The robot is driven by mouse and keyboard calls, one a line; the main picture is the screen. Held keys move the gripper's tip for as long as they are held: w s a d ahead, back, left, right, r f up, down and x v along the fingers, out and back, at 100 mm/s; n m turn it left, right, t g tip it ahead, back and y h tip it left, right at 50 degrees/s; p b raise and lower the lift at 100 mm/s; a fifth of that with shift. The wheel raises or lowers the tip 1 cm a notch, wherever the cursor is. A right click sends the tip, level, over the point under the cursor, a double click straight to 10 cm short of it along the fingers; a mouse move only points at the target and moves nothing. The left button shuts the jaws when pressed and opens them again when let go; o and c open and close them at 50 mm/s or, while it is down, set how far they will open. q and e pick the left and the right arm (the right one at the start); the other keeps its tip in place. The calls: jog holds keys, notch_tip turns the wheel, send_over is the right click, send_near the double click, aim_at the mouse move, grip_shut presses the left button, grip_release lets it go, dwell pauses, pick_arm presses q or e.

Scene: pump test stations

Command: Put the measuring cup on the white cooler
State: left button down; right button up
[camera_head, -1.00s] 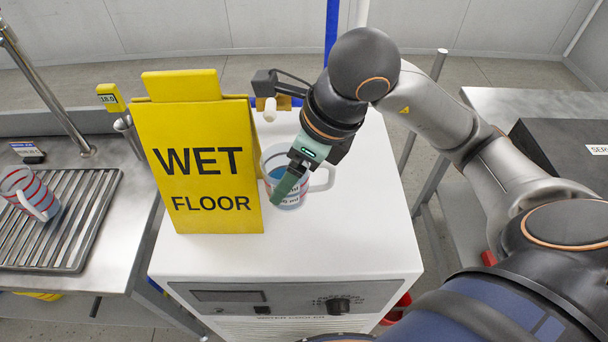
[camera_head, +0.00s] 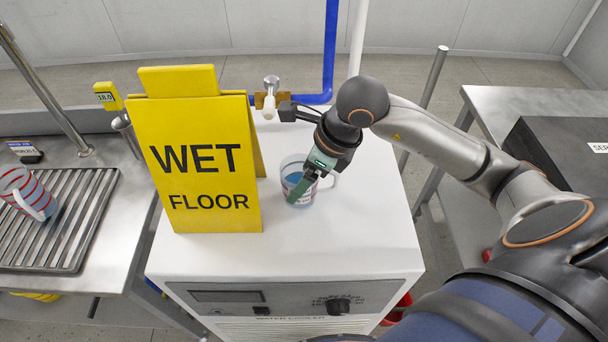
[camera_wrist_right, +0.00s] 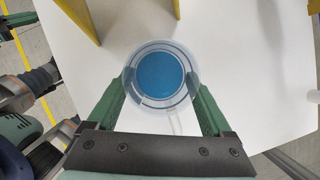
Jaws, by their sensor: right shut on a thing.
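The clear measuring cup (camera_head: 292,170) with blue liquid is upright over the middle of the white cooler (camera_head: 340,245), right of the yellow sign. I cannot tell whether its base touches the top. My right gripper (camera_head: 303,186) is shut on the cup near its rim. In the right wrist view, the green fingers (camera_wrist_right: 160,95) lie on both sides of the cup (camera_wrist_right: 158,76), and blue liquid shows inside. What seems to be part of my left gripper (camera_wrist_right: 18,22) is cut off at that view's left edge, its opening unclear.
A yellow WET FLOOR sign (camera_head: 200,165) stands on the cooler's left part. A tap (camera_head: 269,100) and blue pipe (camera_head: 328,60) are behind. Another red-striped cup (camera_head: 25,192) lies tilted on the drain rack (camera_head: 75,225) at left. The cooler's front and right top are clear.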

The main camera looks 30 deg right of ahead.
jog(key=shift+f, duration=0.15)
jog(key=o, duration=1.4)
jog(key=shift+d+r, duration=0.1)
jog(key=shift+r, duration=0.4)
jog(key=p+v, duration=0.1)
jog(key=v, duration=1)
jog(key=shift+r, duration=0.2)
jog(key=shift+s, duration=0.1)
